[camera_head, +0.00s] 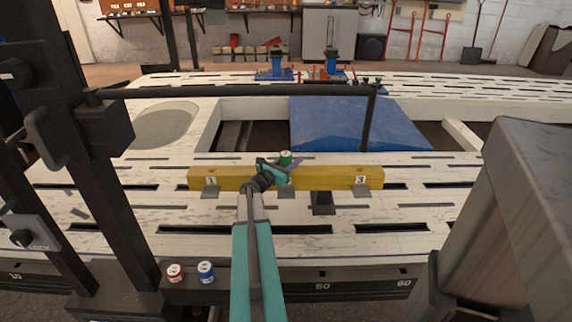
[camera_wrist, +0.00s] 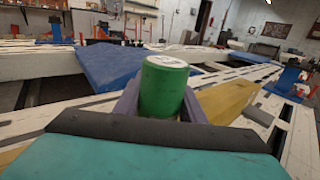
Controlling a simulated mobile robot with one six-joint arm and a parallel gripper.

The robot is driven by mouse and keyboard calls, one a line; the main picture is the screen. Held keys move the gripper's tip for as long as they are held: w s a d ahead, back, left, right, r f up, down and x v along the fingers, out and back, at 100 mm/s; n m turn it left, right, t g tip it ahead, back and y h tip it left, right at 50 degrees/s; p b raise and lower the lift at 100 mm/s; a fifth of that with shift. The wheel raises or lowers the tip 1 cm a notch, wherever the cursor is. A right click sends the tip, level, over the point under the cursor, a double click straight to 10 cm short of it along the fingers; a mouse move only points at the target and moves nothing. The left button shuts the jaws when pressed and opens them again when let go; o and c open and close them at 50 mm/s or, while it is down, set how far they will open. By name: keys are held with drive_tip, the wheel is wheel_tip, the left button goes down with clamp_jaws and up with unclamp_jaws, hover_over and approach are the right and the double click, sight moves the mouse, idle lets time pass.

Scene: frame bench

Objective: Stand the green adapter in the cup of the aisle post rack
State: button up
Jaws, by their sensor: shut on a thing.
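The green adapter (camera_head: 286,158) is a short upright cylinder with a pale top. It is held in my gripper (camera_head: 284,166) at the middle of the yellow beam. In the wrist view the green adapter (camera_wrist: 164,88) stands upright between the two purple-grey fingers of my gripper (camera_wrist: 160,108), which is shut on it. Its lower end is hidden behind the dark gripper edge. I cannot tell whether it touches the beam. I cannot make out a cup for certain; a dark ledge (camera_head: 240,290) beside the black post (camera_head: 85,150) may be the aisle post rack.
A yellow beam (camera_head: 230,178) marked 1 and 3 lies across the slotted white bench (camera_head: 420,215). A red can (camera_head: 175,273) and a blue can (camera_head: 206,271) stand on the ledge. A black bar (camera_head: 240,91) crosses above the bench. A blue panel (camera_head: 350,125) lies behind.

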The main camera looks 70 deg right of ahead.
drive_tip(key=shift+r, duration=0.1)
wheel_tip(320, 180, up, 10)
drive_tip(key=p, duration=0.2)
idle(0.6)
idle(0.9)
drive_tip(key=shift+s, duration=0.15)
